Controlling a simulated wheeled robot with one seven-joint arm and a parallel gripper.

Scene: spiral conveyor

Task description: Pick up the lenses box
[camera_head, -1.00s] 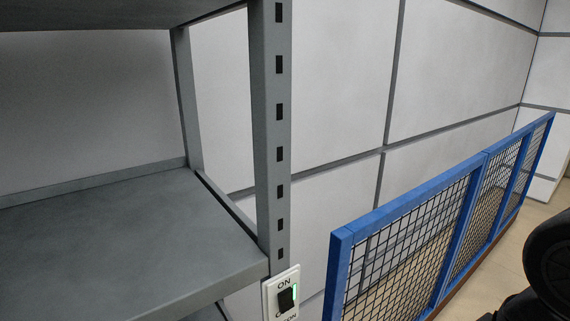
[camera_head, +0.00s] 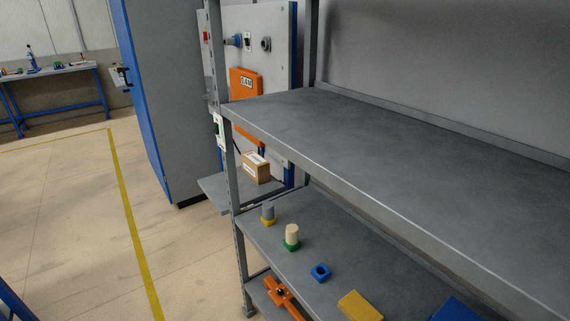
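A small brown cardboard box (camera_head: 256,167) with a white label sits on a low grey platform (camera_head: 222,193) beyond the left end of the shelf. Its label is too small to read, so I cannot tell whether it is the lenses box. No other box is clearly marked as lenses. My gripper is not in view.
A grey metal shelf rack (camera_head: 400,160) fills the right. Its upper visible shelf is bare; the one below holds small coloured parts, including a yellow block (camera_head: 360,306). An orange item (camera_head: 282,294) lies lower. A tall blue-grey cabinet (camera_head: 165,100) stands behind. Floor is clear at left.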

